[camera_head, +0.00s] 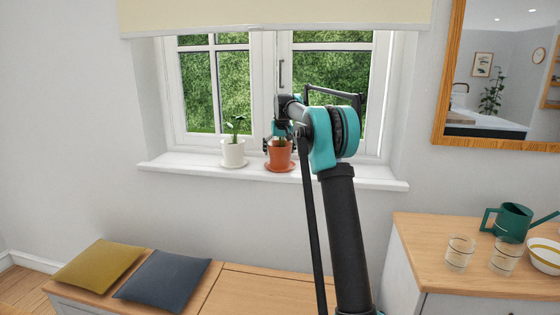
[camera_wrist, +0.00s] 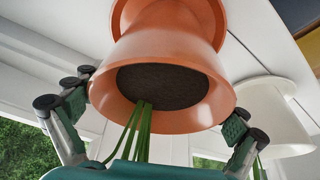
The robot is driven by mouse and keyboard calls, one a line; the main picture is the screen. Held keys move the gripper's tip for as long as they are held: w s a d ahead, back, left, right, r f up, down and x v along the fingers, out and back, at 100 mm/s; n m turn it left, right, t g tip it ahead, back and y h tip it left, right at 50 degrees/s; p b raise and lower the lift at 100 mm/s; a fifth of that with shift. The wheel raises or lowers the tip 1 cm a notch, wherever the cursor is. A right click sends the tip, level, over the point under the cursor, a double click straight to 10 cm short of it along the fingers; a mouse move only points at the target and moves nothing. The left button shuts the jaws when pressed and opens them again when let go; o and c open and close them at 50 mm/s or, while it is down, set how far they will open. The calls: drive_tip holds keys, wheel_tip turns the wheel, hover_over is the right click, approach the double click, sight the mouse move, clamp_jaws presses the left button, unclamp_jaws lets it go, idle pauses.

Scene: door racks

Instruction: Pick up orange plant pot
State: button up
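The orange plant pot (camera_head: 280,154) stands upright on its saucer on the white windowsill, right of a white pot. My gripper (camera_head: 282,132) is above it and hides its plant and part of its top in the head view. In the wrist view the orange pot (camera_wrist: 205,55) appears upside down and large, with dark soil and green stems towards me. My gripper's fingers (camera_wrist: 160,100) are spread wide, one on each side of the pot's rim. They are close to the rim; I cannot tell whether they touch it.
A white pot (camera_head: 233,152) with a plant stands close by on the windowsill (camera_head: 340,176). The window (camera_head: 214,85) is behind the pots. Two cushions lie on the bench below. A green watering can (camera_head: 512,220), glasses and a bowl are on the right cabinet.

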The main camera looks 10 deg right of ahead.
drive_tip(key=c, duration=1.3)
drive_tip(key=shift+r, duration=0.1)
